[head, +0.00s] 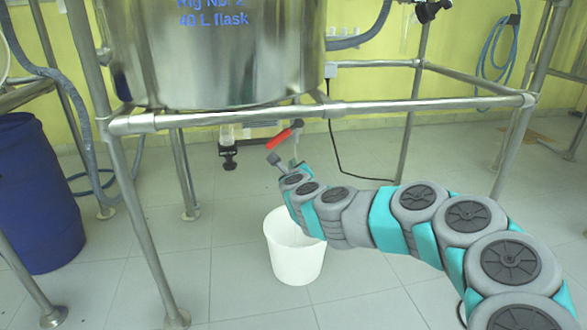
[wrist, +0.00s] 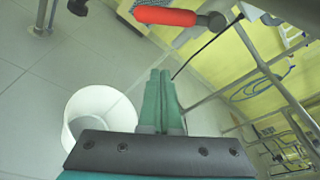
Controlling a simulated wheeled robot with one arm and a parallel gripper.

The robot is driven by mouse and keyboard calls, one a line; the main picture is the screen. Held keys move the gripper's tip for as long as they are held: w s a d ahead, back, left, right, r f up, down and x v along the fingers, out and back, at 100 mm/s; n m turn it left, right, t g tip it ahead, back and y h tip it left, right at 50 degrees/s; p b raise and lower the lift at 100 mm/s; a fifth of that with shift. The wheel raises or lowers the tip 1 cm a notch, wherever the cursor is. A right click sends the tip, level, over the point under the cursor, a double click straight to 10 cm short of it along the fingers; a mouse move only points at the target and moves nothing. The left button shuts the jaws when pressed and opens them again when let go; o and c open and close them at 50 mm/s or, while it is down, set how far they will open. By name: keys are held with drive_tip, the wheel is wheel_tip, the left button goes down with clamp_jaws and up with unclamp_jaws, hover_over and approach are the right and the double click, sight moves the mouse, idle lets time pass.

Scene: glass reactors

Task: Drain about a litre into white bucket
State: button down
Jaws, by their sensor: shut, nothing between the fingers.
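The white bucket (head: 294,258) stands upright on the floor below the steel vessel, partly behind my arm. In the wrist view the bucket (wrist: 101,112) is left of my gripper, its rim partly covered by the gripper body. A red lever handle (head: 279,139) slants under the vessel by the drain outlet. In the wrist view the red handle (wrist: 165,16) lies across the top, beyond my fingertips. My gripper (wrist: 160,76) is shut and empty, its green fingers together, with a visible gap to the handle. No liquid stream is visible.
The steel vessel (head: 215,60) hangs in a pipe frame (head: 320,110). A black fitting (head: 228,155) hangs left of the handle. A blue drum (head: 35,195) stands at left. Frame legs and a black cable (head: 336,150) are nearby. Floor around the bucket is clear.

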sight(279, 142)
drive_tip(key=w+a+r, duration=0.2)
drive_tip(key=w+a, duration=0.1)
drive_tip(key=w, duration=0.3)
drive_tip(key=shift+a+p, duration=0.15)
drive_tip(key=shift+p, duration=0.15)
drive_tip(key=shift+s+a+r, duration=0.15)
drive_tip(key=shift+a+r, duration=0.55)
drive_tip(key=shift+r, duration=0.2)
drive_tip(key=shift+f, duration=0.1)
